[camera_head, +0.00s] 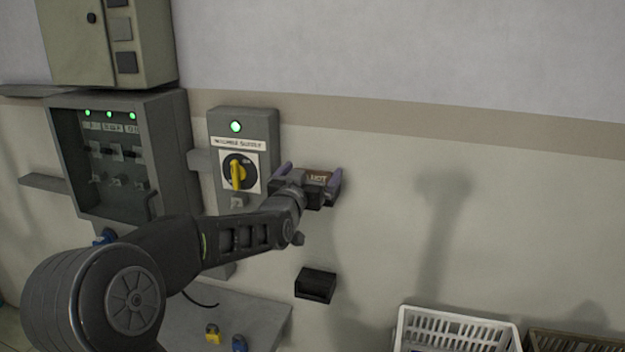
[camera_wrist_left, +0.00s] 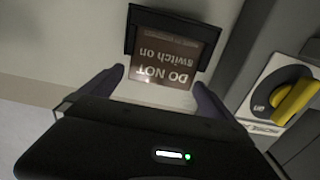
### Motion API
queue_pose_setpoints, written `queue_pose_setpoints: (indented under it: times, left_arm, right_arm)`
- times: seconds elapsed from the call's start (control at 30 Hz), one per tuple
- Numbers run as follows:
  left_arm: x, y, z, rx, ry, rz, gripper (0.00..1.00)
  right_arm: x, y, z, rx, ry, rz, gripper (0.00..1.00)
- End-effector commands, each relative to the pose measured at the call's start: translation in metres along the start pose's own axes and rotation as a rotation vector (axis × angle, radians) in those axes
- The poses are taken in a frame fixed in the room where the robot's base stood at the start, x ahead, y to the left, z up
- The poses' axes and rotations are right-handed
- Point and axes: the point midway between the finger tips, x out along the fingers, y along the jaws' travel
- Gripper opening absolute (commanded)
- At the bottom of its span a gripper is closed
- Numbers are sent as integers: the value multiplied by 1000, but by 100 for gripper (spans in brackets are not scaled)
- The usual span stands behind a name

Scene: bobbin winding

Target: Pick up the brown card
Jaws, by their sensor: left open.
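The brown card (camera_wrist_left: 172,58) carries white lettering, "DO NOT switch on", upside down in the left wrist view. It sits in a black holder (camera_wrist_left: 131,32) on the wall, its lettered end sticking out towards my gripper. In the head view the card (camera_head: 319,176) shows small between the fingers, right of the switch box. My left gripper (camera_head: 309,180) is open, with one finger on each side of the card. In the left wrist view gaps show between the card and both fingertips of the gripper (camera_wrist_left: 158,80). My right gripper is not in view.
A grey switch box (camera_head: 265,130) with a yellow rotary knob (camera_head: 238,176) and green lamp is close left of the gripper. An empty-looking black holder (camera_head: 315,285) is below. A white basket (camera_head: 455,332) stands lower right. The wall to the right is clear.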

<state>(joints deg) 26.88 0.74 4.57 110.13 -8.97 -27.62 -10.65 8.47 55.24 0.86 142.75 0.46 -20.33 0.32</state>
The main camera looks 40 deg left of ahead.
Motion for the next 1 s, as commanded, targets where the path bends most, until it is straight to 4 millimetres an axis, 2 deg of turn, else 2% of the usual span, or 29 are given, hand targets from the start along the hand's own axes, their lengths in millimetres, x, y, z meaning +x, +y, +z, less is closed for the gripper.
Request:
queue_pose_setpoints:
  times: [0.13, 0.7, 1.0]
  left_arm:
    - [12, 0, -1, 0, 0, 0, 100]
    - [12, 0, 0, 0, 1, 0, 100]
    - [12, 0, 0, 0, 1, 0, 77]
  right_arm:
    - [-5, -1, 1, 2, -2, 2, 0]
    - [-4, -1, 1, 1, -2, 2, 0]
    - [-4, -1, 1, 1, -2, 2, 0]
